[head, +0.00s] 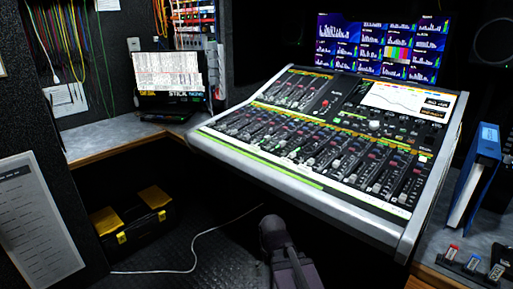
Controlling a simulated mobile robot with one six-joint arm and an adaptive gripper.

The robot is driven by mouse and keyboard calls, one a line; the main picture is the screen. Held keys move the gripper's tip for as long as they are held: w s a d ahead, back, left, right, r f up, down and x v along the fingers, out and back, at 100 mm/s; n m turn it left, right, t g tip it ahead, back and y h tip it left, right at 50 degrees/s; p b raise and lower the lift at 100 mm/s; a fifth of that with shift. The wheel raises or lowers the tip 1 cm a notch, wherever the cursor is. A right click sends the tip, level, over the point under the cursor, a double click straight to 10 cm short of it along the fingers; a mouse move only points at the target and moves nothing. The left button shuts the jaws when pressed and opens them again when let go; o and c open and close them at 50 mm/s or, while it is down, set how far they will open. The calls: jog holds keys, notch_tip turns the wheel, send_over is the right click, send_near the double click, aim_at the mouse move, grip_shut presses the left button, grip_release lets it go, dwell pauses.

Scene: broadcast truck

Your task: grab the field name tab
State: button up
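I cannot pick out a thing that is clearly the field name tab. Several small upright tabs stand in a dark holder on the right counter: one with a red top (452,252), one with a blue top (473,263) and a pale one (496,272). Any writing on them is too small to read. A green strip (262,162) runs along the front of the mixing console (310,140). A dark part of my arm shows at the bottom middle, below the console. My gripper's fingers are not visible.
A blue binder (475,175) stands on the right counter behind the tabs. A laptop (170,85) sits on the left counter. A black and yellow toolbox (133,218) and a white cable (195,250) lie on the floor. A screen wall (382,45) stands behind the console.

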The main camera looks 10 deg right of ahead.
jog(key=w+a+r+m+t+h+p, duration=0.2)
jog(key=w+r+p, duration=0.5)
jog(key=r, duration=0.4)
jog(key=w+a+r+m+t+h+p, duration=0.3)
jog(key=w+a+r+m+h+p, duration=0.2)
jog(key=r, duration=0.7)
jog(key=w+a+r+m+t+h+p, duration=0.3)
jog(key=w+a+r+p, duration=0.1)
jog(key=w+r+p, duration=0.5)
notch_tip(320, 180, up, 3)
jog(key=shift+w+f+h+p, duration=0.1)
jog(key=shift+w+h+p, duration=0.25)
jog(key=shift+p, duration=0.6)
jog(key=b, duration=0.3)
send_near(254, 146)
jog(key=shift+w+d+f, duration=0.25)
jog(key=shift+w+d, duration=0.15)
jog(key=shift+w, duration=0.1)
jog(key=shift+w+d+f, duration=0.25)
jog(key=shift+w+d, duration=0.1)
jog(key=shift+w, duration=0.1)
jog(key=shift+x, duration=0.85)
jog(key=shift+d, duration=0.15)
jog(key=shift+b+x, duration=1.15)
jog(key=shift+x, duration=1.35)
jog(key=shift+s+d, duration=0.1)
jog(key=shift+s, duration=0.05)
